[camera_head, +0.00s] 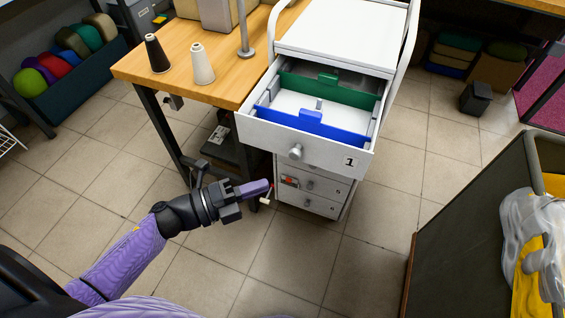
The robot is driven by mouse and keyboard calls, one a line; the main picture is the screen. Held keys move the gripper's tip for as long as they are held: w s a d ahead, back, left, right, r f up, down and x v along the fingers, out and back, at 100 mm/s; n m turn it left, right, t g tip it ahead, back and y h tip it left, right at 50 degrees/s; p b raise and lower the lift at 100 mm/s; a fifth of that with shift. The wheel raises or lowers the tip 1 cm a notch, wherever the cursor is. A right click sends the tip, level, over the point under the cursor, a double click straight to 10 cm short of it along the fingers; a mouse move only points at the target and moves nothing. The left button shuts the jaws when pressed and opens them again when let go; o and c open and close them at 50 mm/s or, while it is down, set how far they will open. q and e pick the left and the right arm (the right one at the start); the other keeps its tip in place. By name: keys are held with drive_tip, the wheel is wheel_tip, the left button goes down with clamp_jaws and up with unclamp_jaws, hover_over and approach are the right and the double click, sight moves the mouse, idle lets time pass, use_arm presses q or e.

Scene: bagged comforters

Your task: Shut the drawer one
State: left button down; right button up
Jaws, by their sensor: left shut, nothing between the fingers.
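Drawer one (330,157) is the top drawer of a white cabinet (345,30) and is pulled out. Its white front has a round grey knob (295,152) and a label with the number 1. Inside it are a green divider (327,92) and a blue divider (312,127). My left gripper (262,187) is shut and empty. It appears to the left of and below the knob in the picture, in front of the cabinet's lower left side, and no contact with the drawer front shows. My right gripper is not in view.
Lower drawers (311,186) below look closed. A wooden table (180,78) with two thread cones stands left of the cabinet. A dark bin (450,235) with bagged items (533,250) stands at the right. Tiled floor (300,260) in front of the cabinet is clear.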

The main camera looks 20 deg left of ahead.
use_arm(q)
drive_tip(key=w+d+b, duration=0.1)
drive_tip(key=w+d, duration=0.1)
drive_tip(key=w, duration=0.4)
drive_tip(key=shift+w+d+b, duration=0.3)
drive_tip(key=shift+d, duration=0.1)
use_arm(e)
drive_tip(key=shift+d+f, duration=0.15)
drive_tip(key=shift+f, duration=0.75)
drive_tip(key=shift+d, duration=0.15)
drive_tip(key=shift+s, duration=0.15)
